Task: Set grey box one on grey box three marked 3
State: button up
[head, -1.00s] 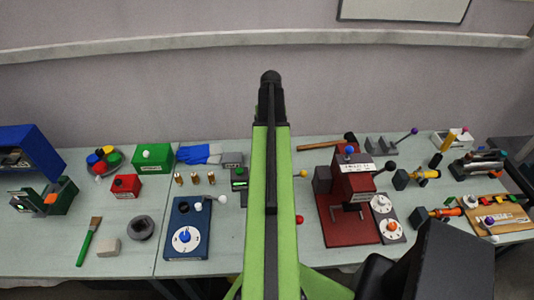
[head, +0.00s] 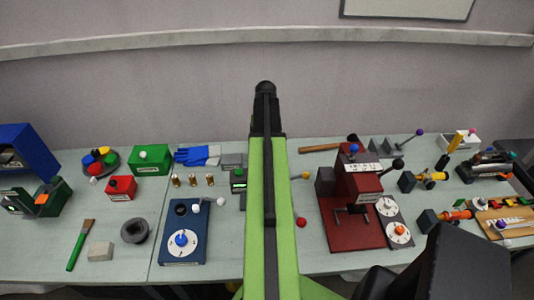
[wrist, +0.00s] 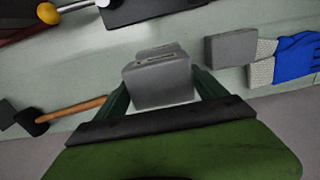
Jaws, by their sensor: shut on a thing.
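In the wrist view, my gripper (wrist: 160,82) is shut on a grey box (wrist: 160,90). A finger lies on each side of it, and a small pale label shows on its upper face, too small to read. A second grey box (wrist: 230,48) lies apart, to the right of the held one, touching or close to the blue glove's cuff. It also shows in the head view (head: 231,160), right of the gloves; I see no number on it. In the head view my own arm hides the gripper and the held box.
Blue gloves (wrist: 297,58) lie beside the second grey box. A hammer (wrist: 70,112) lies left of the gripper in the wrist view. In the head view, a dark red machine (head: 350,225) stands right of my arm and a blue dial box (head: 183,220) left of it.

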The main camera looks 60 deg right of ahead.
jog(key=shift+w+f, duration=0.1)
jog(key=shift+w, duration=0.05)
notch_tip(320, 180, down, 4)
jog(key=b, duration=0.4)
jog(key=shift+f, duration=0.2)
jog(key=o, duration=1.5)
jog(key=shift+r, duration=0.1)
jog(key=shift+c, duration=0.2)
jog(key=shift+r, duration=0.1)
notch_tip(320, 180, up, 12)
jog(key=p, duration=1.2)
jog(key=shift+r, duration=0.2)
jog(key=shift+f, duration=0.1)
